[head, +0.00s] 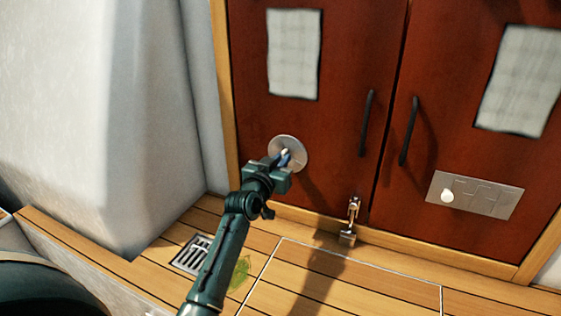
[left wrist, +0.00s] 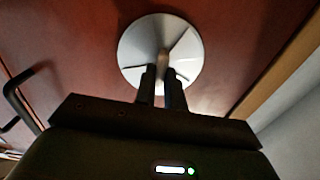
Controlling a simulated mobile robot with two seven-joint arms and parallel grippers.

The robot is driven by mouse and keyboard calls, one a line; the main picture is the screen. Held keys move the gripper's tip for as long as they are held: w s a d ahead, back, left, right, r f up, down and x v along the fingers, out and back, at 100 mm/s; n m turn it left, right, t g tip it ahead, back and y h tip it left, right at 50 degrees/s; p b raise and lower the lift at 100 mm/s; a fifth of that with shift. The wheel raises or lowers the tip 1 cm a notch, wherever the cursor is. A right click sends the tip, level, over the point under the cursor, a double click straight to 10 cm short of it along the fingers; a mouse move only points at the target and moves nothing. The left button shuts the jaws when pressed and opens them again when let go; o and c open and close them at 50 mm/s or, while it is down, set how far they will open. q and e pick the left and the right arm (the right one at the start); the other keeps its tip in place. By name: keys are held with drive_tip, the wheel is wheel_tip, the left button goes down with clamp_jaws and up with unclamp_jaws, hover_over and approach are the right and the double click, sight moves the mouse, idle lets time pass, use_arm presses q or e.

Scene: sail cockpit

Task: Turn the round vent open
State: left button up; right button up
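The round vent (head: 296,146) is a pale metal disc low on the left red-brown door. It also shows in the left wrist view (left wrist: 137,48), with raised ribs and a narrow grip bar at its middle. My left gripper (head: 284,159) is at the vent's face. In the left wrist view its two dark fingers (left wrist: 162,80) stand close together, one on each side of the grip bar, and look shut on it. The fingertips cover the lower middle of the disc. My right gripper is not in view.
Two dark handles (head: 367,123) (head: 409,131) flank the door seam. A floor grate (head: 191,254) and a green leaf (head: 240,272) lie below. A white wall stands left.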

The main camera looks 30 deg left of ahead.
use_arm(q)
clamp_jaws()
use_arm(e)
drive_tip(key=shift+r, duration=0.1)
use_arm(q)
drive_tip(key=shift+a+f+n+p, duration=0.1)
drive_tip(key=shift+n+p, duration=1.25)
drive_tip(key=shift+n, duration=0.95)
drive_tip(key=shift+a+n+p, duration=0.1)
drive_tip(key=shift+n+p, duration=1.25)
drive_tip(key=shift+n, duration=0.95)
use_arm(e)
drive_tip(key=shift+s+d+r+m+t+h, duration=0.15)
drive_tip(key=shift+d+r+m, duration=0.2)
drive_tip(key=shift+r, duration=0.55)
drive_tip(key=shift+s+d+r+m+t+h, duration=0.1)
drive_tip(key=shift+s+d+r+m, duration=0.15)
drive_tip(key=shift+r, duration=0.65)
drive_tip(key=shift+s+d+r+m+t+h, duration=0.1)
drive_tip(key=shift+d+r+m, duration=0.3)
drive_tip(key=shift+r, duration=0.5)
use_arm(q)
drive_tip(key=o, duration=0.5)
unclamp_jaws()
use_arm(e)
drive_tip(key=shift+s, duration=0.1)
